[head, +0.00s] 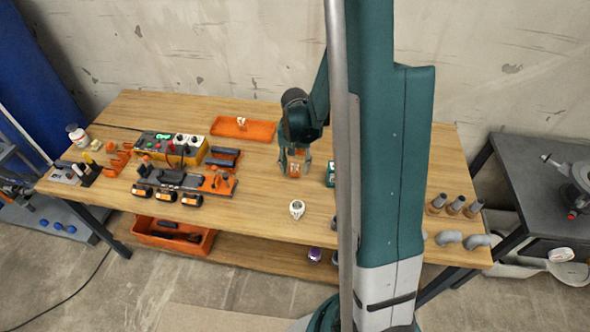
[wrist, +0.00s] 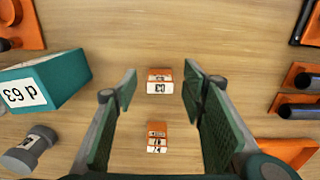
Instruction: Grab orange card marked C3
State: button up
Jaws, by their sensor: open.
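My gripper (head: 294,172) is open and points down over the middle of the workbench. In the wrist view its two green finger pads (wrist: 160,100) stand wide apart. A small orange card with a white label (wrist: 159,86) lies in the gap level with the fingertips, and its label seems to read C3. A second orange-and-white piece (wrist: 156,136) lies nearer the palm side of that view, and its label is hard to read. Neither piece shows finger contact. In the head view an orange-and-white piece (head: 297,168) shows between the fingers, partly hidden by them.
A teal block with a white label (wrist: 40,82) and a grey pipe fitting (wrist: 28,148) lie left of the fingers in the wrist view. Orange holders with dark cylinders (wrist: 296,106) are on the right. An orange tray (head: 243,128) lies behind left in the head view.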

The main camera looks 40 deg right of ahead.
aim_at(295, 165)
jog(key=c, duration=0.8)
jog(key=shift+r, duration=0.1)
jog(key=shift+r+p, duration=0.65)
jog(key=shift+r, duration=4.25)
